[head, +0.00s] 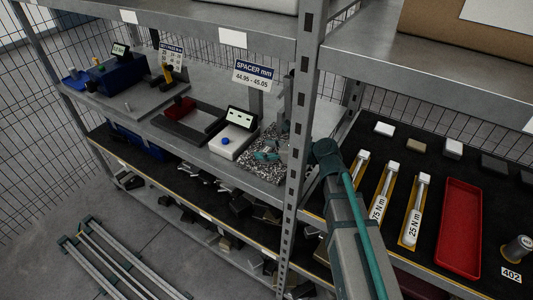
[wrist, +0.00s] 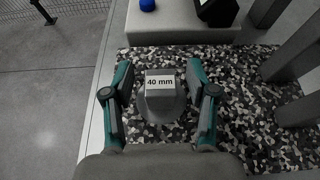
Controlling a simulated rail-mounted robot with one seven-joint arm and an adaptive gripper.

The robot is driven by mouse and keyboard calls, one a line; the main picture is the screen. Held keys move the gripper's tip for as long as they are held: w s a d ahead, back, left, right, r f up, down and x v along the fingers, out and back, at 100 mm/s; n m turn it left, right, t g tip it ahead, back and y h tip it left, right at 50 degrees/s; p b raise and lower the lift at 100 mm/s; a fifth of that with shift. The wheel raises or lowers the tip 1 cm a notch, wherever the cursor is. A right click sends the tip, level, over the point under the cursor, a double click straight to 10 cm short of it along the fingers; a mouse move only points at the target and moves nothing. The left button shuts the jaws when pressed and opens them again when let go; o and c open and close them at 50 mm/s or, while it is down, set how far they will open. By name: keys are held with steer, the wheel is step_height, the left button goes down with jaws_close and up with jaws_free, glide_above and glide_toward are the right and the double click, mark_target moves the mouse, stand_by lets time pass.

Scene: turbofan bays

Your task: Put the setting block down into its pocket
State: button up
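The setting block (wrist: 160,82) is a grey piece labelled "40 mm" in the wrist view. It stands between the fingers of my gripper (wrist: 159,75), over or on a black, white and grey speckled surface (wrist: 255,120). My gripper is open, with a visible gap on each side of the block. In the head view my gripper (head: 268,155) is low over the speckled surface on the middle shelf, and the block cannot be made out there. I cannot pick out the pocket or tell whether the block's underside is in it.
A pale gauge base (wrist: 180,22) with a blue button (wrist: 147,5) stands just beyond the block. Its display (head: 241,118) shows in the head view. Grey posts (wrist: 292,50) rise on the right. A shelf upright (head: 302,130) stands beside my arm. A grey tray (head: 188,132) lies further left.

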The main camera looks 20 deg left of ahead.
jaws_close()
steer(key=shift+r, duration=0.1)
